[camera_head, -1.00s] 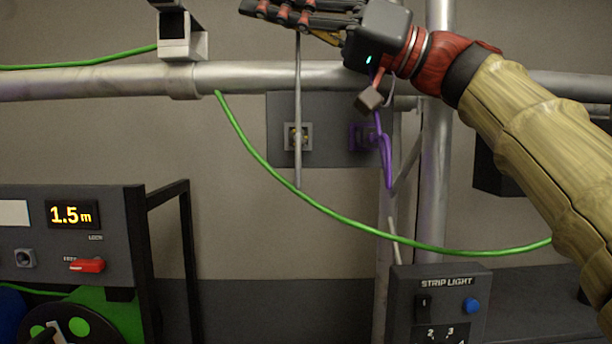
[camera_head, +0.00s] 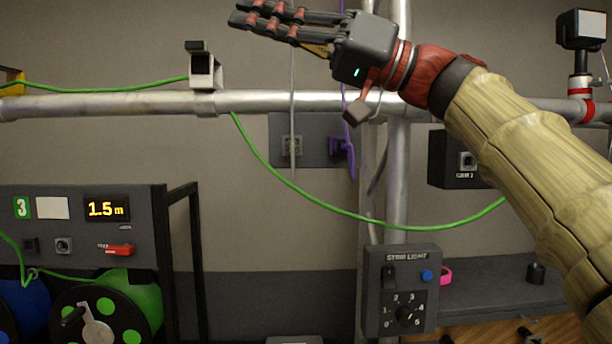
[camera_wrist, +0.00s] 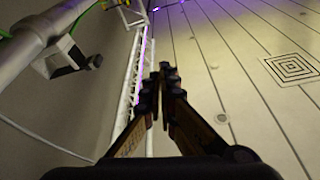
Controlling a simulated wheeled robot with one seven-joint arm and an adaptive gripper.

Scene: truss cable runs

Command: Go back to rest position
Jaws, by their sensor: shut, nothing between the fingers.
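My gripper (camera_head: 240,17) is at the top middle of the head view, above the horizontal truss tube, with its fingers pointing left. It is shut and empty. In the wrist view my gripper (camera_wrist: 165,72) has its dark fingertips close together in front of the floor and truss. A green cable (camera_head: 290,183) passes a clamp on the tube and hangs in a loose curve below it, running right behind my arm. My gripper does not touch the cable.
The truss tube (camera_head: 120,104) crosses the head view, with a clamp (camera_head: 204,68) on it. A cable reel rack (camera_head: 150,235) reading 1.5 m stands lower left. A strip light control box (camera_head: 400,290) is at lower middle. A purple cable (camera_head: 350,160) hangs by the wall plate.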

